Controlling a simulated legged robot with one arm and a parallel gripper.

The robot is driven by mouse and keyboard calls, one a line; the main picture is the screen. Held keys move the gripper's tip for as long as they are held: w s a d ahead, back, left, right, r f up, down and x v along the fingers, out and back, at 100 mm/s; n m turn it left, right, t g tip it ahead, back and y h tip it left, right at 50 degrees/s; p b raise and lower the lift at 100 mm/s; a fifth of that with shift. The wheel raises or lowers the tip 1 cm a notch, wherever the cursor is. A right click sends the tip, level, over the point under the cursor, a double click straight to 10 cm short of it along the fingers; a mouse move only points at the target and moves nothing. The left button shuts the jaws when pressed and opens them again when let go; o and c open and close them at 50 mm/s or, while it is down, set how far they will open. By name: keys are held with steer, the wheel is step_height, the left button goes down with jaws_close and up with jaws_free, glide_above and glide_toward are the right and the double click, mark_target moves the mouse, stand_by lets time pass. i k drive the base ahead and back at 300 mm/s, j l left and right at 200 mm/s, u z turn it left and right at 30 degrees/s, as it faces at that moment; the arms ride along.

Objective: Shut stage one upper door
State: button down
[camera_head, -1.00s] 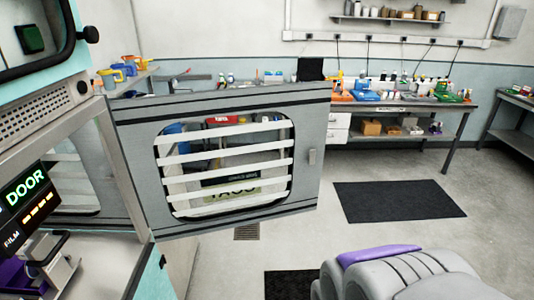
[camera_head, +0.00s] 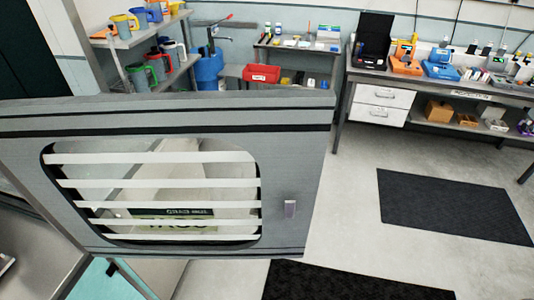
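A grey door (camera_head: 288,150) with a barred window (camera_head: 150,190) stands swung open across the left and middle of the view. The door's left side runs to the machine (camera_head: 30,240) at the lower left, of which only a part shows. Through the window, a pale surface and a label with dark lettering are partly visible. My gripper is not in view.
A workbench (camera_head: 430,78) with several coloured items stands at the back right. A shelf rack (camera_head: 135,40) with mugs and a red bin (camera_head: 261,73) are behind the door. Dark mats (camera_head: 455,205) lie on the open floor to the right.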

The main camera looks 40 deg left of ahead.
mark_target(286, 132)
steer(key=i+l+u, duration=0.1)
steer(key=i, duration=0.25)
steer(key=i+l+u, duration=0.1)
steer(key=i, duration=0.2)
steer(key=i+u, duration=0.15)
steer(key=u, duration=0.25)
steer(key=i+u, duration=0.15)
steer(key=u, duration=0.25)
steer(key=i+l+u, duration=0.1)
steer(key=u, duration=0.3)
steer(key=i+l+u, duration=0.15)
steer(key=u, duration=0.3)
steer(key=i+u, duration=0.1)
steer(key=u, duration=0.4)
steer(key=i+l+u, duration=0.1)
steer(key=u, duration=0.35)
steer(key=l+u, duration=0.2)
steer(key=u, duration=0.3)
steer(key=i+l+u, duration=0.1)
steer(key=u, duration=0.35)
steer(key=i+l+u, duration=0.1)
steer(key=l+u, duration=0.5)
steer(key=u, duration=0.15)
steer(key=l+u, duration=0.75)
steer(key=k+j+u, duration=0.1)
steer(key=k+j, duration=0.35)
steer(key=k+j+u, duration=0.15)
steer(key=k+j, duration=0.3)
steer(key=j, duration=0.15)
